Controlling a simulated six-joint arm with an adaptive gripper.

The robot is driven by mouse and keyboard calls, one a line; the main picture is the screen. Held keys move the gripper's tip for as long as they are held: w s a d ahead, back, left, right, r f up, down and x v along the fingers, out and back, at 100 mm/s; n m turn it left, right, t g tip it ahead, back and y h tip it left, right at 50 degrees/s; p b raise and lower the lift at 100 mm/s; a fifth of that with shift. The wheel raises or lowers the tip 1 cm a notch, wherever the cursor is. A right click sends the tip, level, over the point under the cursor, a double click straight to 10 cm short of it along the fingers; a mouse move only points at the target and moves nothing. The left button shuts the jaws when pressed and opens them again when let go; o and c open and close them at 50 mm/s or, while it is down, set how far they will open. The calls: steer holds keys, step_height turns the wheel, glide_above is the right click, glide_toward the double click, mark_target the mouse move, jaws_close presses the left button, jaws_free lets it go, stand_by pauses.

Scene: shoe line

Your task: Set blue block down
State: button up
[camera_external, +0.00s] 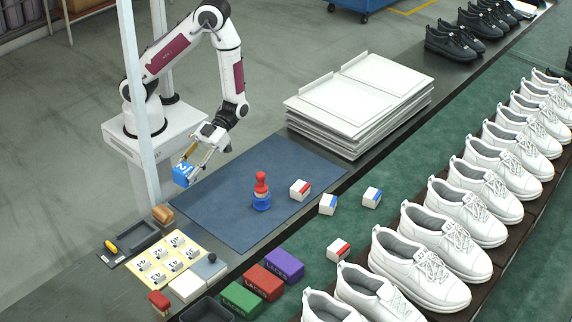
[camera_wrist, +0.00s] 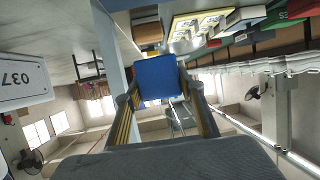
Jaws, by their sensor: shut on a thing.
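The blue block (camera_external: 184,174) has white markings on its side in the external view. My gripper (camera_external: 188,160) is shut on it and holds it at the left edge of the dark blue mat (camera_external: 230,215). The block appears raised above the mat, though the exact height is hard to tell. In the wrist view the blue block (camera_wrist: 157,78) sits between the two fingertips of my gripper (camera_wrist: 160,95), showing a plain blue face.
A red and blue stamp-like figure (camera_external: 261,190) stands on the mat, with a small white-and-red box (camera_external: 300,189) near its right edge. A numbered yellow card (camera_external: 165,262), a dark tray (camera_external: 138,237) and coloured boxes (camera_external: 263,282) lie in front. White stacked sheets (camera_external: 358,105) stand behind. The mat's middle-left is clear.

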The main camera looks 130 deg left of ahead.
steer(key=shift+a, duration=0.1)
steer(key=w+a+n+t+y, duration=0.1)
steer(key=a+n+t, duration=0.3)
steer(key=a, duration=0.7)
steer(key=w+a+n+t+y, duration=0.2)
steer(key=a+n+t, duration=0.1)
steer(key=a, duration=0.9)
steer(key=shift+a+r+n+t+y, duration=0.2)
steer(key=shift+n+t+y, duration=0.2)
steer(key=shift+t, duration=0.2)
steer(key=shift+w+f, duration=0.1)
steer(key=shift+f, duration=0.05)
steer(key=shift+f, duration=2.85)
steer(key=shift+f, duration=2.05)
steer(key=shift+f, duration=0.15)
